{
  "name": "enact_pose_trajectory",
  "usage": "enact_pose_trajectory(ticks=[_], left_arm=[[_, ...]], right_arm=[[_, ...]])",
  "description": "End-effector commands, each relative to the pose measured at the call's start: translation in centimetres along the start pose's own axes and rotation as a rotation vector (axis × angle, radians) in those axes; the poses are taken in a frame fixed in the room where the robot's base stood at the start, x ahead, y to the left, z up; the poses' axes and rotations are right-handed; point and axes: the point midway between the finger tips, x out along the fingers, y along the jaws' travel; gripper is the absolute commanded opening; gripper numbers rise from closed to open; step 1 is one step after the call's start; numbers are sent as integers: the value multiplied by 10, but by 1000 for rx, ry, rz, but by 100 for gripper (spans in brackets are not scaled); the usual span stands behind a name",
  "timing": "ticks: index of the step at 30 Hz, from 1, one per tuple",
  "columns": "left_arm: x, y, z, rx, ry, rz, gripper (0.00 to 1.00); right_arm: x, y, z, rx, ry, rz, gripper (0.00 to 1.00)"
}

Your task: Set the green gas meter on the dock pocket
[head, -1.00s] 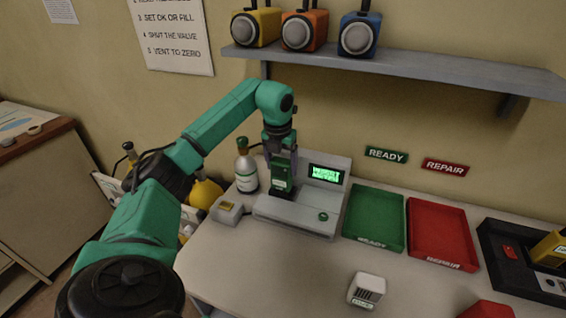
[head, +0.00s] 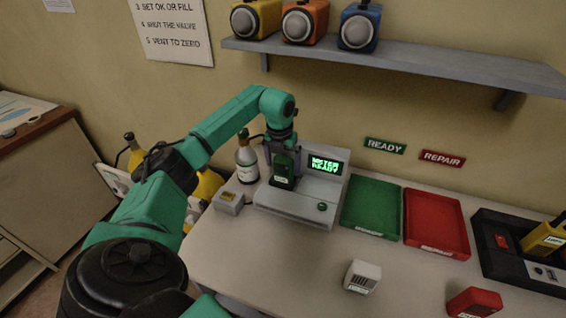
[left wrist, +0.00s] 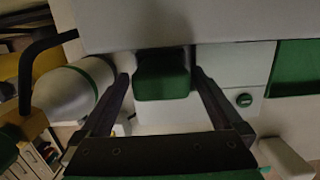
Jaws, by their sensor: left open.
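The green gas meter (head: 283,172) stands upright on the left part of the grey dock (head: 297,205), apparently in its pocket. The pocket's edges are hidden by the meter. My left gripper (head: 284,152) is right above and around the meter's top. In the left wrist view the left gripper (left wrist: 161,75) is open, with a finger on each side of the green meter (left wrist: 163,82) and a gap visible on both sides. The dock's screen (head: 325,164) is lit with green text that seems to say METER READY. My right gripper is not in view.
A grey-white bottle (head: 247,163) and a small box with a yellow top (head: 229,201) stand left of the dock. A green tray (head: 371,205) and a red tray (head: 436,222) lie to its right. A white block (head: 363,276) and a red block (head: 474,302) stand in front.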

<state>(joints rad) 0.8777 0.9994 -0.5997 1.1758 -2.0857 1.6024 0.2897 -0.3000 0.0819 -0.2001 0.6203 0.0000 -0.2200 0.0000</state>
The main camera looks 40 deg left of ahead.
Motion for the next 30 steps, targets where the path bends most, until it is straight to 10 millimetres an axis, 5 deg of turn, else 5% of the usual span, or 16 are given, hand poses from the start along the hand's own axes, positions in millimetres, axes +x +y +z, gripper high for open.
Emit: enact_pose_trajectory(ticks=[5, 18, 30], left_arm=[[-16, 0, 2, 0, -5, -1, 100], [-111, 0, 1, 0, -3, -1, 100], [-123, 0, 1, 0, 0, 0, 100]], right_arm=[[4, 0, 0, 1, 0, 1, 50], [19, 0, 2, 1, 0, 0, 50], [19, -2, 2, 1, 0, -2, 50]])
